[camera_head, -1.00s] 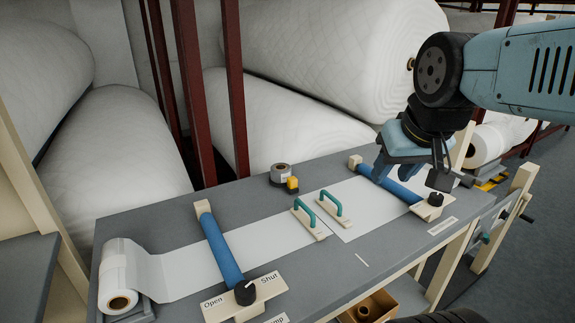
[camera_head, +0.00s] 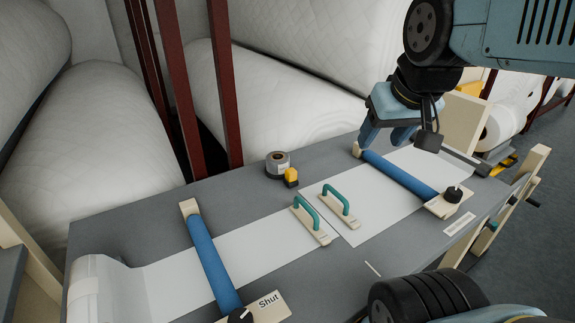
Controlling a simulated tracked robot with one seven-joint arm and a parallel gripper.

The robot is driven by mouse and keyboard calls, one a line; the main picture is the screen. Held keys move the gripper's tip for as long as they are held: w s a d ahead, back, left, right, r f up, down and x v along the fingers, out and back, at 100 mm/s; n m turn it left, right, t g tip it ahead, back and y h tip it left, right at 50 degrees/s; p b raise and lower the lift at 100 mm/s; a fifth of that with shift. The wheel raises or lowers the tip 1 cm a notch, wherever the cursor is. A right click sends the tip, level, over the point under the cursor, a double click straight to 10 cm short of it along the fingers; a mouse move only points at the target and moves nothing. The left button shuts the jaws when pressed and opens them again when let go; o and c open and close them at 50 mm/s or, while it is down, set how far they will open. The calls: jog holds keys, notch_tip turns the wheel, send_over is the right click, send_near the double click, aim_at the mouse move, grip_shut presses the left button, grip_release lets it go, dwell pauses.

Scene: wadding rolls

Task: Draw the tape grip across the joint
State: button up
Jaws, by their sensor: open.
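A grey tape roll (camera_head: 278,160) sits on the bench, with the yellow tape grip (camera_head: 291,177) at its front right side. Two white sheets, the left one (camera_head: 245,243) and the right one (camera_head: 378,213), meet at the joint (camera_head: 341,236), a thin slanting line. Beige plates with teal handles, left (camera_head: 310,214) and right (camera_head: 343,205), lie on either side of the joint. My gripper (camera_head: 386,136) is open and empty above the far end of the right blue bar, to the right of the tape roll and apart from the grip.
The left blue bar (camera_head: 213,262) crosses the left sheet, with a black knob and a "Shut" label at its near end. The right blue bar (camera_head: 400,176) crosses the right sheet. Red posts (camera_head: 225,90) and large white rolls (camera_head: 290,105) stand behind the grey bench (camera_head: 130,222).

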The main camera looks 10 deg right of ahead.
jog(key=w+a+f+n+g, duration=0.1)
jog(key=w+a+g, duration=0.15)
jog(key=w, duration=0.35)
jog(key=w+a+f+n+g, duration=0.1)
jog(key=w+a, duration=0.2)
jog(key=w, duration=0.3)
jog(key=n+g, duration=0.2)
jog(key=n, duration=0.1)
send_near(291, 170)
notch_tip(291, 170, down, 10)
jog(key=shift+f, duration=0.15)
jog(key=shift+c, duration=0.2)
grip_shut()
dwell(0.4)
